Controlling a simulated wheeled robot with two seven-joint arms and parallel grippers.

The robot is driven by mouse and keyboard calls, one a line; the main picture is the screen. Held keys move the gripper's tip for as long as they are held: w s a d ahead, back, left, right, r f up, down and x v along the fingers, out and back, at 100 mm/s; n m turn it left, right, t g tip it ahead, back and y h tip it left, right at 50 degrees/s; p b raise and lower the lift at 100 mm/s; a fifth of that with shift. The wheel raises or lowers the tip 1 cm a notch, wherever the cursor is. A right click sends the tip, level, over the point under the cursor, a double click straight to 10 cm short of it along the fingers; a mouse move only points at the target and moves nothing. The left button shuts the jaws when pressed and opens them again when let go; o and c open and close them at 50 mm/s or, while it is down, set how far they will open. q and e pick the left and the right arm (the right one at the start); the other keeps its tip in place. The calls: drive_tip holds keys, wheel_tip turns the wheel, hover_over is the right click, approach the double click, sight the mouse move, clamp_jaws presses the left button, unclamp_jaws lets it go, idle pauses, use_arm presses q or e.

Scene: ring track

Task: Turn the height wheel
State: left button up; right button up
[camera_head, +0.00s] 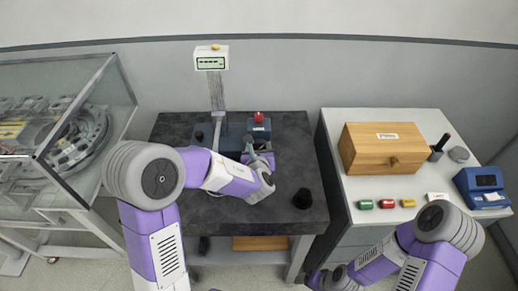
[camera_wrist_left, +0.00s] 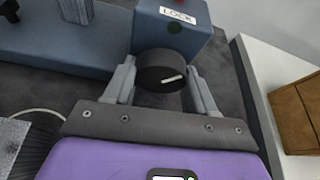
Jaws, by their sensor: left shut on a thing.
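A dark round wheel with a white line on its face (camera_wrist_left: 162,72) sits on the front of a blue-grey box with a LOCK label (camera_wrist_left: 178,15). In the left wrist view, my left gripper (camera_wrist_left: 158,80) has one finger on each side of the wheel and is shut on it. In the head view, my left gripper (camera_head: 258,157) is at the front of the blue-grey instrument (camera_head: 233,133), and the wheel is mostly hidden there. My right arm shows at the lower right; its fingers are not in view.
The instrument stands on a dark table (camera_head: 285,180) with a display post (camera_head: 211,60). A red button (camera_head: 259,117) tops the box. A white cabinet (camera_head: 340,125) holds a wooden box (camera_head: 383,150). A glass case (camera_head: 65,110) is left.

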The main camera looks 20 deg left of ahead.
use_arm(q)
drive_tip(key=shift+d, duration=0.1)
drive_tip(key=shift+m+y+p, duration=0.65)
drive_tip(key=shift+m+y, duration=0.15)
drive_tip(key=shift+m, duration=0.3)
drive_tip(key=shift+m+g+y+p, duration=0.4)
drive_tip(key=shift+m+y+p, duration=0.55)
drive_tip(key=shift+m, duration=0.35)
drive_tip(key=shift+f, duration=0.1)
drive_tip(key=o, duration=1)
drive_tip(key=shift+o, duration=0.2)
